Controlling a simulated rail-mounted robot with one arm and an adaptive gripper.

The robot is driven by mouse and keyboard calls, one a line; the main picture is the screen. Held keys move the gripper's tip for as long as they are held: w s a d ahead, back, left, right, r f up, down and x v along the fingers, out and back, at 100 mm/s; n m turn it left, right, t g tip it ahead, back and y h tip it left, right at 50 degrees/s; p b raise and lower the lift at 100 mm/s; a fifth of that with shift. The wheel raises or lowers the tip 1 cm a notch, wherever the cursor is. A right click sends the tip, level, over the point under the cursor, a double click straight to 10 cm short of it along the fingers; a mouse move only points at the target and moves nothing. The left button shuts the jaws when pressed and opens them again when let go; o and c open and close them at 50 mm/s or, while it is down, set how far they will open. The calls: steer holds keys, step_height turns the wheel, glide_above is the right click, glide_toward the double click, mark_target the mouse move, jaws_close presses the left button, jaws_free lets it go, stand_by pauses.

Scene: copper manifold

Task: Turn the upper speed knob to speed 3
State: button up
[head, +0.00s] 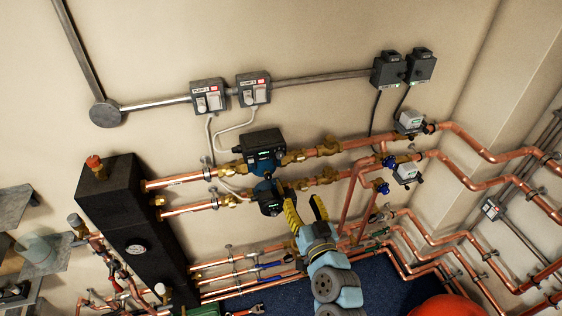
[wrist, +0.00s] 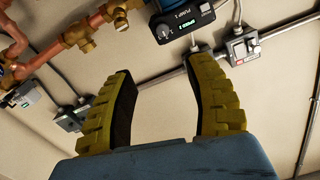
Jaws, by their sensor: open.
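The upper pump (head: 262,148), a dark box with a small green display, sits on the upper copper pipe in the head view. Its speed knob is too small to make out there. The lower pump (head: 270,200) sits below it, partly behind my gripper (head: 303,203). My gripper is open and empty, with its yellow fingers just right of the lower pump in that picture. In the wrist view, a dark pump head (wrist: 187,20) with a round knob (wrist: 163,32) and green display shows beyond my open gripper (wrist: 163,65).
Copper pipes (head: 365,140) with brass valves run right of the pumps. Two switch boxes (head: 208,96) (head: 254,88) hang on the wall above. A black manifold block (head: 122,215) stands left. More pipes and blue-handled valves lie below.

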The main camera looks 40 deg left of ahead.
mark_target(281, 157)
steer(key=p+x, duration=0.1)
steer(key=x, duration=0.7)
steer(key=p+x, duration=0.2)
steer(key=x, duration=0.6)
steer(key=shift+a+r, duration=0.15)
steer(key=shift+a, duration=0.35)
steer(key=shift+w+a, duration=0.1)
steer(key=shift+a, duration=0.2)
jaws_close()
